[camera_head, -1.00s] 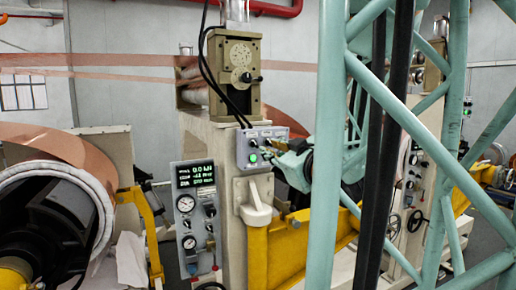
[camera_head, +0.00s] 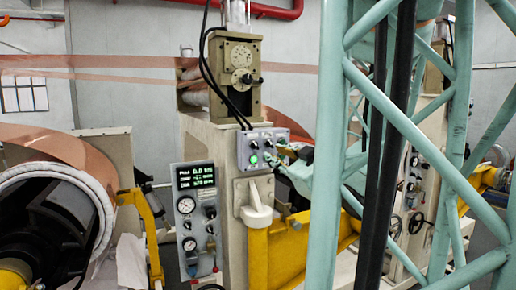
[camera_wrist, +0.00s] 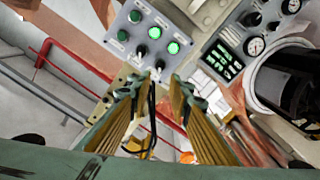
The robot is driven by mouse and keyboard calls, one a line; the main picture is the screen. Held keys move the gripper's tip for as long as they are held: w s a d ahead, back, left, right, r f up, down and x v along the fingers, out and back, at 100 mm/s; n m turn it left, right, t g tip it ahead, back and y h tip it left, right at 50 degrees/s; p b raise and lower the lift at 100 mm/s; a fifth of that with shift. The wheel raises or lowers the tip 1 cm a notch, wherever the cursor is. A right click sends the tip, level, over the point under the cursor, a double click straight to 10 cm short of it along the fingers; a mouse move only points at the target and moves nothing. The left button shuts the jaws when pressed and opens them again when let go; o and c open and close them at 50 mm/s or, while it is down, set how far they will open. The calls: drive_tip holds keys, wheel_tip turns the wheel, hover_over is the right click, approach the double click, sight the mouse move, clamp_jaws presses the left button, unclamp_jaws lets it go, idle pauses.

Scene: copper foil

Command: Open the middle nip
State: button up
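A grey control box (camera_head: 264,149) with lit green buttons and black switches is mounted on the beige machine column. In the wrist view the box (camera_wrist: 150,35) lies just beyond my fingertips, with several buttons and switches facing me. My gripper (camera_wrist: 153,88) is open and empty, its two fingers spread below the lower switches. In the head view my gripper (camera_head: 284,154) is at the right edge of the box; contact cannot be told. The nip head (camera_head: 238,62) with dial and knob sits above the box, beside rollers (camera_head: 192,98) and a copper strip.
A gauge panel (camera_head: 197,218) with a lit display stands below left of the box. A copper foil roll (camera_head: 50,205) is at the left. Yellow beams (camera_head: 285,250) lie below. Black cables (camera_head: 205,65) hang over the nip head. A second similar stand (camera_head: 430,130) is behind right.

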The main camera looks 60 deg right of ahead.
sight(257, 146)
drive_tip(key=shift+b+x, duration=0.7)
drive_tip(key=shift+x, duration=6.05)
drive_tip(key=shift+c, duration=0.7)
drive_tip(key=c, duration=0.3)
drive_tip(key=shift+c, duration=0.2)
